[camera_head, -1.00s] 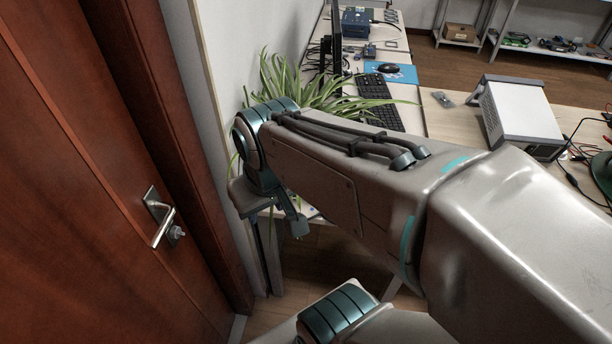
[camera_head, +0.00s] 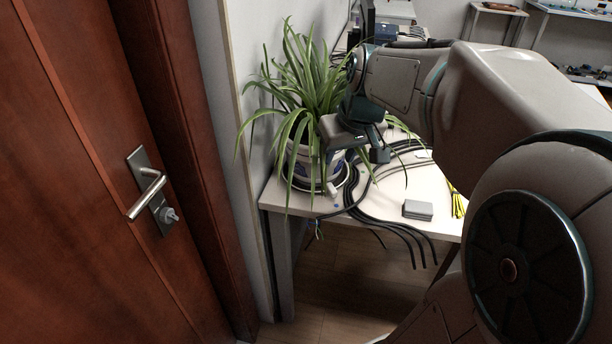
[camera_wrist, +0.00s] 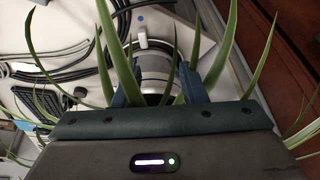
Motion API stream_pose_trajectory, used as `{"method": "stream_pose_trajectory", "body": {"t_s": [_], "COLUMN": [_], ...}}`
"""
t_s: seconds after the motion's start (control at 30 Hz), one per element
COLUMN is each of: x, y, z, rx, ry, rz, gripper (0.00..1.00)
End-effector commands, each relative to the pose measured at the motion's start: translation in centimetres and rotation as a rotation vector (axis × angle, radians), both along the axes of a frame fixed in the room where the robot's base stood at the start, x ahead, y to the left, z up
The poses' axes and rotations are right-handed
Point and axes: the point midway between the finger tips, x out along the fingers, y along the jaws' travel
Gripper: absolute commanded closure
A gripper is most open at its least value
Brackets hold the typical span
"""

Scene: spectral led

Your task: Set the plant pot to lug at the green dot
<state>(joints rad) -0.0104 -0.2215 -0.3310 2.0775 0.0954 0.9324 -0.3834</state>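In the wrist view the pot (camera_wrist: 157,65) is partly hidden by leaves and fingers. A small white lug (camera_wrist: 144,40) sticks out at its base, towards a blue dot (camera_wrist: 140,18) on the table. The lug (camera_head: 331,188) also shows in the head view. I see no green dot. My gripper (camera_head: 352,160) is at the pot among leaves, its fingers (camera_wrist: 158,88) spread apart; contact is unclear.
The white table (camera_head: 388,195) carries black cables (camera_head: 370,208) right of the pot, a grey block (camera_head: 417,210) and yellow items (camera_head: 457,203). The wall is close behind the plant. A wooden door (camera_head: 80,200) stands at the left.

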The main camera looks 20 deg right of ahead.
Motion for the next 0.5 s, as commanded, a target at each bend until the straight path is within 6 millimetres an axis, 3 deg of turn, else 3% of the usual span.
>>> {"method": "stream_pose_trajectory", "body": {"t_s": [0.03,0.23,0.5], "x": [0.6,1.9,2.9], "y": [-0.8,-2.8,-3.2], "z": [-1.9,-3.2,-5.1], "rx": [-0.005,-0.023,-0.028], "ry": [-0.004,-0.017,-0.017], "rz": [-0.003,-0.003,-0.003], "gripper": [0.62,0.62,0.62]}}
